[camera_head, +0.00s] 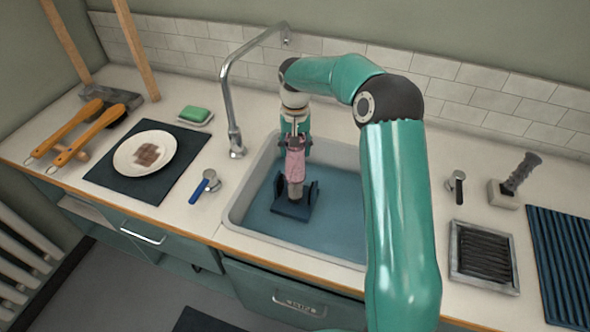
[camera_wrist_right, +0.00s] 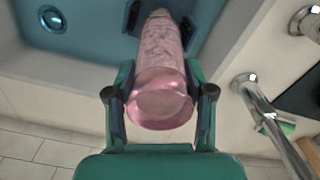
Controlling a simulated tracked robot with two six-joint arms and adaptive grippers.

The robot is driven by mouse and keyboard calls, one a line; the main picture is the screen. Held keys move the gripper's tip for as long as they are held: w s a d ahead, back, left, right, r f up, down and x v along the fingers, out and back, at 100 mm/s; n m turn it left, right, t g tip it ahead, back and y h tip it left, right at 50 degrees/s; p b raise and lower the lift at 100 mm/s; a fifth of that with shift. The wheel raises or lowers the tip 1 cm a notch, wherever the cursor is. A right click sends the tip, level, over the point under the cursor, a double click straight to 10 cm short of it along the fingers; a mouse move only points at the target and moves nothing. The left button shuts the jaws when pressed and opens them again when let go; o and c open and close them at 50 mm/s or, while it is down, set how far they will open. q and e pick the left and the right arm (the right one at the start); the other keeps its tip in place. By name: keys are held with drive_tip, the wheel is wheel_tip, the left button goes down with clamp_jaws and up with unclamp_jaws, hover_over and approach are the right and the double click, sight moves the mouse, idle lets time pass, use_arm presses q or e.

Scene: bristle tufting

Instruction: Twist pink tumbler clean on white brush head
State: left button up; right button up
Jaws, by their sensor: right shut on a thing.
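The pink tumbler (camera_head: 295,163) is upside down over the sink, held by my right gripper (camera_head: 295,140), which comes down from above. In the right wrist view the two fingers of the right gripper (camera_wrist_right: 160,105) press on both sides of the pink tumbler (camera_wrist_right: 160,90) near its base. The brush head (camera_head: 295,190) shows only as a greyish piece at the tumbler's lower end, above a dark base (camera_head: 291,210) on the sink floor. How far the brush sits inside the tumbler is hidden. My left gripper is in neither view.
The sink (camera_head: 340,222) has a pale rim and blue floor. A tall faucet (camera_head: 232,100) stands at its left back. A plate (camera_head: 128,158) on a dark mat, green soap (camera_head: 195,114) and brushes lie left. A grey tray (camera_head: 482,252) and ribbed mat (camera_head: 565,262) lie right.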

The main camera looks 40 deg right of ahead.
drive_tip(key=shift+r+p, duration=2.45)
drive_tip(key=shift+r, duration=1.15)
